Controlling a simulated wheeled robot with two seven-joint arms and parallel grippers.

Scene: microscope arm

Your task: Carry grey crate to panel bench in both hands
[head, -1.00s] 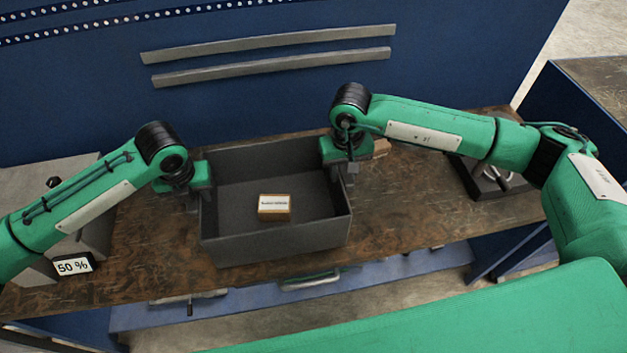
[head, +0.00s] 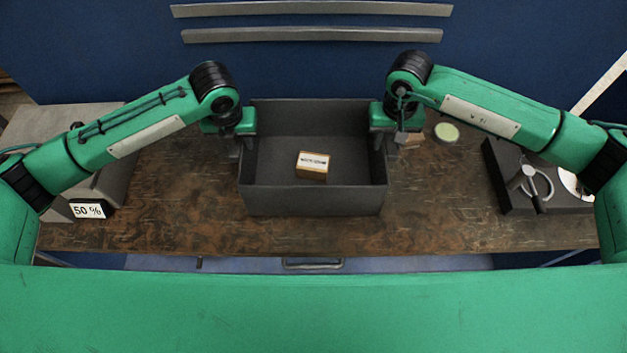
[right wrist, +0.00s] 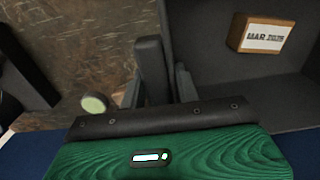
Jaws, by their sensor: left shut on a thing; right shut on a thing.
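The grey crate (head: 315,201) is over the brown bench top (head: 180,215), in the middle of the head view. A small wooden block with a white label (head: 312,165) lies inside it. My left gripper (head: 240,145) is shut on the crate's left wall. My right gripper (head: 385,138) is shut on the crate's right wall. In the right wrist view, the right gripper's fingers (right wrist: 165,75) straddle the crate wall, and the labelled block (right wrist: 262,35) shows inside. I cannot tell whether the crate's underside touches the bench.
A grey box with a "50 %" label (head: 88,210) stands at the left. A dark tray with a metal tool (head: 528,185) is at the right. A round pale-green-topped item (head: 446,132) and a small wooden piece (head: 412,140) sit near the right gripper. A blue panel rises behind.

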